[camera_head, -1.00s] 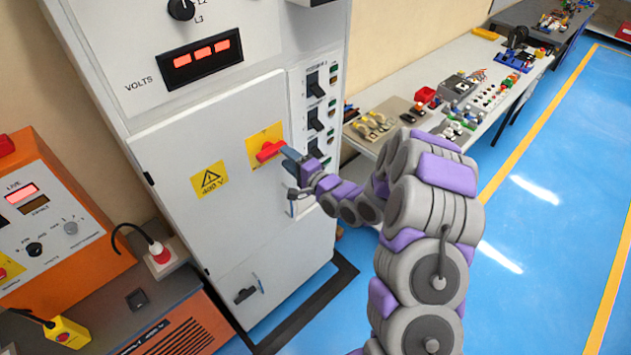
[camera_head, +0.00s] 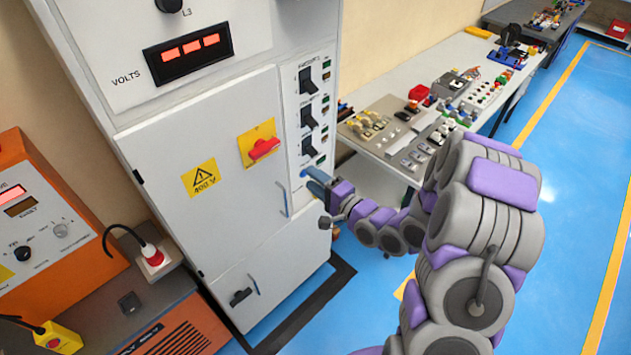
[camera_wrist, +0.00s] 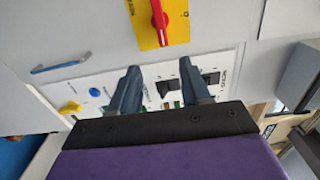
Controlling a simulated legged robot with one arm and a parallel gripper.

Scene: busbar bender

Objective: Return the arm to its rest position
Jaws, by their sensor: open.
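My gripper (camera_head: 318,182) is in front of the right edge of the grey electrical cabinet (camera_head: 215,225), below a column of black switches. In the wrist view its two blue fingers (camera_wrist: 160,90) are spread apart with nothing between them. The red rotary handle (camera_head: 264,148) on its yellow plate is on the cabinet door, to the left of my gripper and apart from it. The handle also shows in the wrist view (camera_wrist: 159,20), beyond the fingertips. My arm reaches in from the lower right.
An orange machine (camera_head: 50,220) stands at the left, with a plug in a socket beside it. A long bench (camera_head: 385,165) with several electrical parts runs along the wall at the right. The blue floor (camera_head: 570,190) at the right is clear.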

